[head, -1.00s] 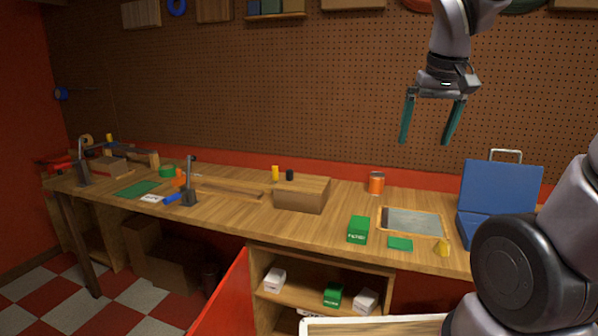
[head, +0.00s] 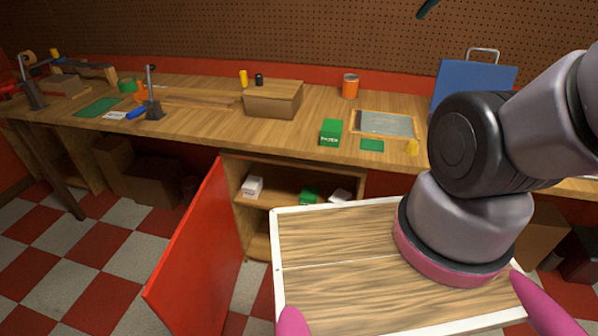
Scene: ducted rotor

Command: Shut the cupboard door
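The red cupboard door (head: 192,254) stands wide open, swung out toward me from the left side of the cupboard (head: 293,166) under the workbench. The open cupboard shows shelves with a white box (head: 252,187), a green box (head: 309,196) and another white box (head: 340,195). The lower right of the cupboard is hidden behind my own body.
The wooden workbench (head: 200,115) carries a wooden box (head: 272,99), a green box (head: 331,132), an orange can (head: 350,85) and a blue case (head: 472,84). The checkered floor (head: 75,262) left of the door is clear. Cardboard boxes (head: 150,182) stand under the bench.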

